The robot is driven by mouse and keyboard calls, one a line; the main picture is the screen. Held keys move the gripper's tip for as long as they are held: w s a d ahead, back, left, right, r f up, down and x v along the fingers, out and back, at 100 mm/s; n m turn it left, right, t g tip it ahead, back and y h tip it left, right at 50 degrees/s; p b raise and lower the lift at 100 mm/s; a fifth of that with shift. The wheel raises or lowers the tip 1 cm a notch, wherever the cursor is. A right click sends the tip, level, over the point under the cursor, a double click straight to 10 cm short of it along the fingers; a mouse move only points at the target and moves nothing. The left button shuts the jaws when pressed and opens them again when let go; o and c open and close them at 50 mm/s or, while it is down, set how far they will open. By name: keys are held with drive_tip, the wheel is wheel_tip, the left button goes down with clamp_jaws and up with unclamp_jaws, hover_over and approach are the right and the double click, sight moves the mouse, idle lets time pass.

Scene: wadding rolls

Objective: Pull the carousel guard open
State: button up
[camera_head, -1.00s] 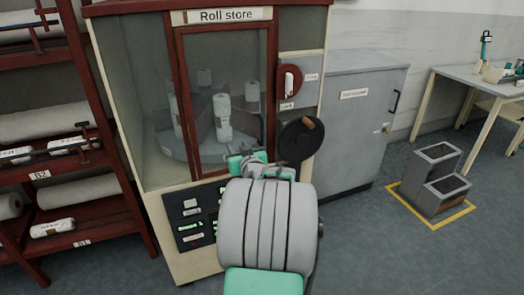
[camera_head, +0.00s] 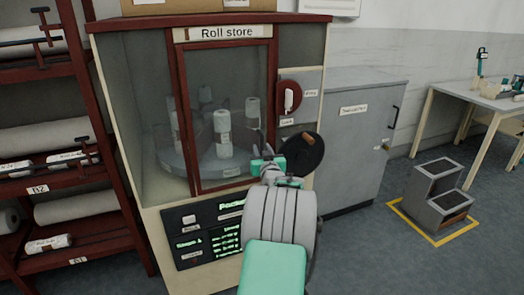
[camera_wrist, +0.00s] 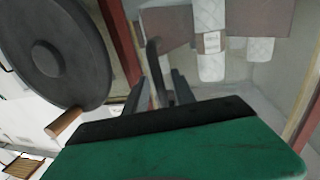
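The carousel guard (camera_head: 187,125) is a red-framed clear door on the front of the roll store cabinet, and it looks shut. Behind it, white rolls (camera_head: 222,130) stand on a grey carousel (camera_head: 178,163). My gripper (camera_head: 262,148) is at the guard's lower right side. In the wrist view, a dark upright bar (camera_wrist: 153,65), seemingly the guard's handle, shows between the two fingers of my gripper (camera_wrist: 160,90). The fingers stand apart, with gaps beside the bar. Whether they touch it cannot be told.
A black handwheel (camera_head: 303,155) with a wooden knob is close right of my gripper. A control panel (camera_head: 205,232) is below the guard. A red rack (camera_head: 110,150) stands left, a grey cabinet (camera_head: 362,140) and step stool (camera_head: 438,195) right.

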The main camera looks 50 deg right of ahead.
clamp_jaws()
idle(1.2)
